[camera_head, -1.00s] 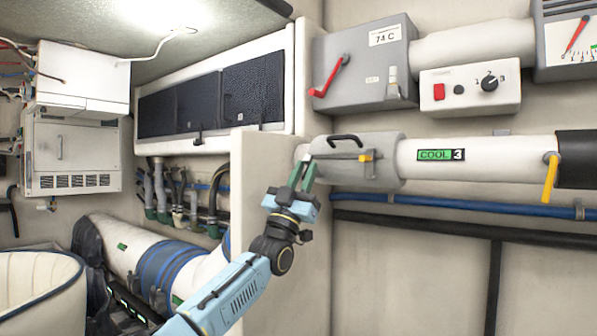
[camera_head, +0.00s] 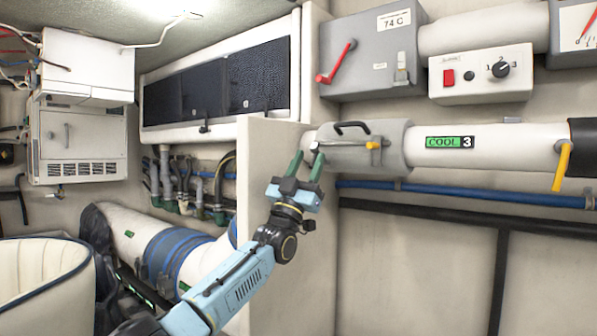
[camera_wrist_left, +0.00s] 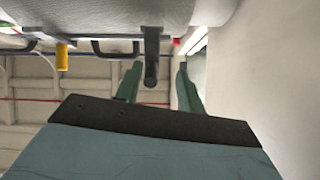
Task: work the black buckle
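A grey sleeve (camera_head: 395,153) wraps the white pipe and carries black fittings and a yellow tab (camera_head: 375,145). A black loop handle (camera_head: 352,128) sits on top of it. A dark lever at the sleeve's left end, which looks like the black buckle, hangs in the left wrist view (camera_wrist_left: 151,58). My left gripper (camera_head: 308,165) is open just below the sleeve's left end. In the wrist view its green fingers (camera_wrist_left: 158,82) stand either side of the lever's line, the lever closer to the left finger; contact cannot be told. My right gripper is not in view.
A blue pipe (camera_head: 450,196) and a black pipe (camera_head: 430,213) run below. A grey box with a red lever (camera_head: 336,62) and a switch panel (camera_head: 480,75) are above.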

